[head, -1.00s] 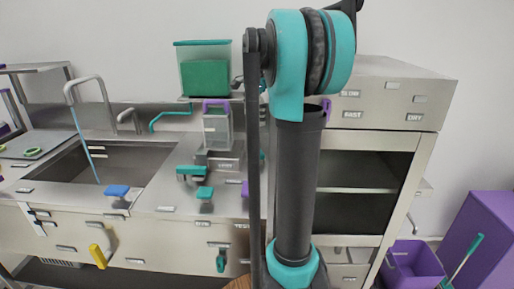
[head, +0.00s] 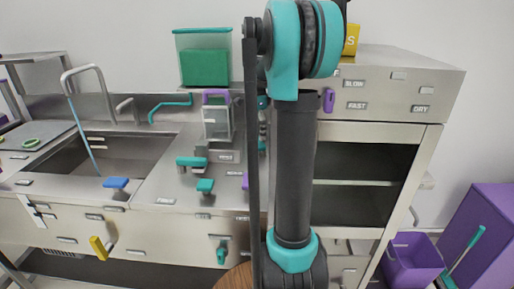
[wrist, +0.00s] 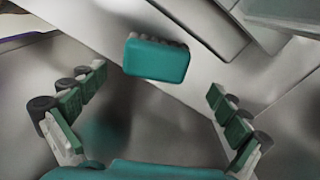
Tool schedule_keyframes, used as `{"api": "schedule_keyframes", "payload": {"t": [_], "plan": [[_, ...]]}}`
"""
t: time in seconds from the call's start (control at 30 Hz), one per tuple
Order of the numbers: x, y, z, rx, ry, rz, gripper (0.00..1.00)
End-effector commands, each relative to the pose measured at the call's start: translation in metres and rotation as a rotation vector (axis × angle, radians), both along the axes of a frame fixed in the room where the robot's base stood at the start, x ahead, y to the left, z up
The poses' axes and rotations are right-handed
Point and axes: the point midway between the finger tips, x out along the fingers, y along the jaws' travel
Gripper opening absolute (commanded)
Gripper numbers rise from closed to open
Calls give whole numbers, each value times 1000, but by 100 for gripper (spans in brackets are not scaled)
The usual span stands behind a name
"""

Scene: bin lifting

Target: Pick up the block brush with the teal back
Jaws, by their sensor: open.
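The block brush with the teal back (wrist: 157,58) shows in the wrist view, teal face toward the camera, with a grey bristle edge along its top side. It lies on a bright metal surface, beyond the fingertips and near the middle of the gap. My gripper (wrist: 155,88) is open and empty, one padded finger on each side, not touching the brush. In the head view a small teal-backed block (head: 205,185) on the steel counter looks like the same brush. My gripper is not visible there; my arm covers part of the counter.
A larger teal-topped item (head: 191,161) stands just behind the brush. A blue-backed block (head: 116,183) sits by the sink (head: 100,155) on the left. A steel cabinet (head: 385,90) rises at the right.

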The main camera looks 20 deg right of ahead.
Motion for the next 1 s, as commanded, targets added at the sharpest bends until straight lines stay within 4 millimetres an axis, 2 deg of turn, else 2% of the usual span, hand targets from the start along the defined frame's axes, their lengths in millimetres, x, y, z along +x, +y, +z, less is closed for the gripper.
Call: {"api": "schedule_keyframes", "payload": {"t": [0.33,0.47,0.67,1.0], "plan": [[-5,2,-44,0,0,0,100],[-6,2,-51,0,0,0,100],[-6,2,-51,0,0,0,100],[-6,2,-51,0,0,0,59]]}}
